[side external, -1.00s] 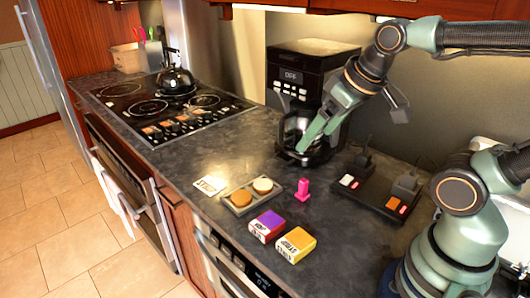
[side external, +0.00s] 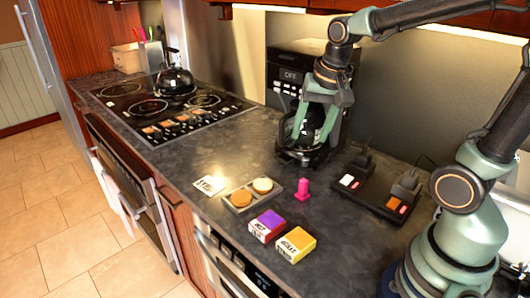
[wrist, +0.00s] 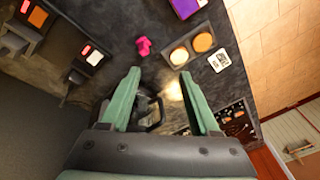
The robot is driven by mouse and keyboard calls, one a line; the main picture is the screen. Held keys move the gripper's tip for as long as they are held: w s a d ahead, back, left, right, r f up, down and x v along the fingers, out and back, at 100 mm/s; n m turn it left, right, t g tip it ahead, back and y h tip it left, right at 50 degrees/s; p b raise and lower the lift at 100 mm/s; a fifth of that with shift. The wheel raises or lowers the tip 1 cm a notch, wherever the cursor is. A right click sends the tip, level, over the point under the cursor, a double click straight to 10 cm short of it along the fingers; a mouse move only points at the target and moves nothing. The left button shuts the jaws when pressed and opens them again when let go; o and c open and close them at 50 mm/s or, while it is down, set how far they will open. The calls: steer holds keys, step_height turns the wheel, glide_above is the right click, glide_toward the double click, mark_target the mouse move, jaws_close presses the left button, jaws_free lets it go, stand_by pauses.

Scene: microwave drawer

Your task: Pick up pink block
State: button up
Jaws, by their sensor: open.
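The pink block (side external: 302,190) stands upright on the dark counter, just right of a tray with two round discs. It also shows in the wrist view (wrist: 143,46), beyond my fingertips and a little left of the gap between them. My gripper (side external: 310,138) is open and points down in front of the coffee maker, above the counter and behind the block. In the wrist view my green fingers (wrist: 160,86) are spread wide, with the coffee pot (wrist: 148,108) showing between them. My gripper does not touch the block.
The coffee maker (side external: 283,80) stands behind my gripper. The disc tray (side external: 250,203), a purple box (side external: 267,226) and a yellow box (side external: 296,245) sit near the counter's front. A black switch board (side external: 372,195) lies right of the block. The stove (side external: 160,108) is at left.

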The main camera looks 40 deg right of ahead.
mark_target(304, 180)
steer(key=w+d+f+m+g, duration=0.1)
steer(key=f+m, duration=0.2)
steer(key=f, duration=0.3)
steer(key=w+d+f+m+g, duration=0.1)
steer(key=d+f+m, duration=0.1)
steer(key=f, duration=0.5)
steer(key=w+d+f+m+g, duration=0.1)
steer(key=w+d+f+m, duration=0.1)
steer(key=f+m, duration=0.2)
step_height(304, 180, down, 2)
steer(key=shift+f+m, duration=0.2)
steer(key=shift+m, duration=0.1)
steer(key=shift+w, duration=0.1)
jaws_close()
